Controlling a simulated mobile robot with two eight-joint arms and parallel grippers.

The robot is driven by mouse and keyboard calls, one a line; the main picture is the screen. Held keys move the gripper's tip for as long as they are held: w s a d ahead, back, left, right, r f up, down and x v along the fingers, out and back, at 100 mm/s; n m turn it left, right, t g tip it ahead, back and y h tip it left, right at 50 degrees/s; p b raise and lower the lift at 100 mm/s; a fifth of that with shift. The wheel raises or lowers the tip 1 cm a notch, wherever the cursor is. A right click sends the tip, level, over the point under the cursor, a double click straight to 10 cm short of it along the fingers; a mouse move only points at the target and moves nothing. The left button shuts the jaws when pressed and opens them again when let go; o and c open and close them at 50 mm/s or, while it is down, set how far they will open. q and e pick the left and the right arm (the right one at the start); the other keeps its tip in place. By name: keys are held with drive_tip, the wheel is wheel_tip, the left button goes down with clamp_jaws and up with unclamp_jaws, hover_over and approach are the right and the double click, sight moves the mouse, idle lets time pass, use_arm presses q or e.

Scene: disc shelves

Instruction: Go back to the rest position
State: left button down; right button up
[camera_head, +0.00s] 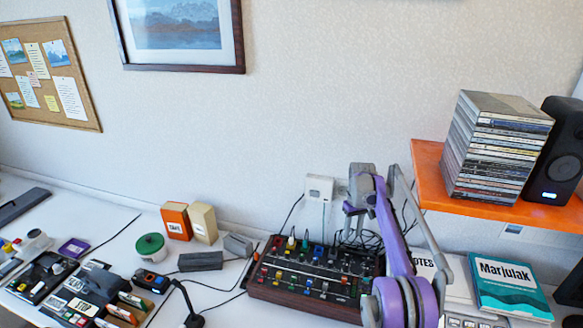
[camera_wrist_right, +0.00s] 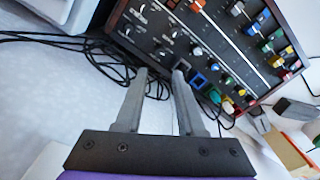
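My right gripper (camera_wrist_right: 160,74) is in the right wrist view with its two grey fingers apart and nothing between them. The fingers point toward the mixer's edge and the black cables behind it. In the head view my purple and grey right arm (camera_head: 400,265) rises from the bottom right in front of the mixer, with its hand near the wall socket. The fingertips are hard to make out there. My left gripper is in neither view.
A mixer (camera_head: 305,275) with coloured knobs stands on the white desk; it also shows in the right wrist view (camera_wrist_right: 205,45). An orange shelf (camera_head: 470,203) at right bears a CD stack (camera_head: 492,150) and a black speaker (camera_head: 556,150). A teal book (camera_head: 508,290) lies below the shelf.

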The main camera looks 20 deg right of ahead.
drive_tip(key=s+a+r+t, duration=0.3)
drive_tip(key=s+a+r, duration=0.8)
drive_tip(key=s+a, duration=0.25)
drive_tip(key=s+a+f+t, duration=0.1)
drive_tip(key=s+a+f, duration=0.1)
drive_tip(key=s, duration=0.6)
drive_tip(key=s+a+f, duration=0.3)
drive_tip(key=s+f, duration=0.1)
drive_tip(key=s, duration=0.4)
drive_tip(key=s+a+f+t, duration=0.1)
drive_tip(key=s+a+f, duration=0.2)
drive_tip(key=s, duration=0.5)
drive_tip(key=shift+s+f+t, duration=0.25)
drive_tip(key=shift+s+t, duration=0.05)
drive_tip(key=shift+s+d, duration=0.1)
drive_tip(key=shift+d, duration=0.1)
